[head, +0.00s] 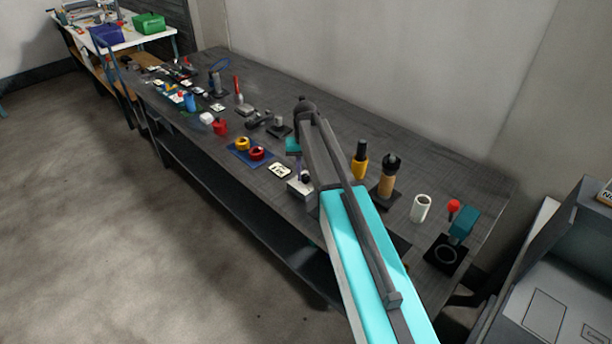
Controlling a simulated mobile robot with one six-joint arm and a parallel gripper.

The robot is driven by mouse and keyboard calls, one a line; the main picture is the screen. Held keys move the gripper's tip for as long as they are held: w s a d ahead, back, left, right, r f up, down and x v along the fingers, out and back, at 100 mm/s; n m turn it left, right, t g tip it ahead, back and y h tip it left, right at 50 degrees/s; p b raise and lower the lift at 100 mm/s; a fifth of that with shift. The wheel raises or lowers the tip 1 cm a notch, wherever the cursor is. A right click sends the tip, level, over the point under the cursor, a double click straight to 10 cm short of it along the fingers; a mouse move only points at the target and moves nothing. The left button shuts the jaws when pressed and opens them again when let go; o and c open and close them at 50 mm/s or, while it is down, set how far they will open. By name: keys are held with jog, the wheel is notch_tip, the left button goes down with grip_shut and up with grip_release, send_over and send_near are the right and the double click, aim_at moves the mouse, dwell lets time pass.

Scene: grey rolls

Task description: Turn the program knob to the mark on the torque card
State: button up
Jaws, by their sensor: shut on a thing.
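My arm reaches across the workbench, and its wrist ends in a teal part above a small light grey box (298,190). My gripper (299,170) points down at the top of this box, small and partly hidden by my arm. It is shut on the dark program knob (306,177) on top of the box. The knob's pointer and marks are too small to read. A white card with dark print (279,170) lies on the bench just left of the box; it looks like the torque card, but its mark cannot be read.
On the dark workbench (330,110), a blue mat (240,156) with yellow and red rolls lies left of the card. A yellow-and-black bottle (360,162), a tan-handled tool (386,180) and a white cup (420,208) stand right of my arm. Several small items crowd the far end.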

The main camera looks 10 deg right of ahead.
jog(key=m+b, duration=0.1)
jog(key=m, duration=0.3)
jog(key=shift+w, duration=0.15)
jog(key=m, duration=0.4)
jog(key=shift+r+m+b, duration=0.1)
jog(key=shift+m+b, duration=0.2)
jog(key=shift+m, duration=0.1)
jog(key=m, duration=0.4)
jog(key=shift+m+b, duration=0.45)
jog(key=shift+m, duration=2.05)
jog(key=o, duration=1.1)
jog(key=shift+c, duration=0.2)
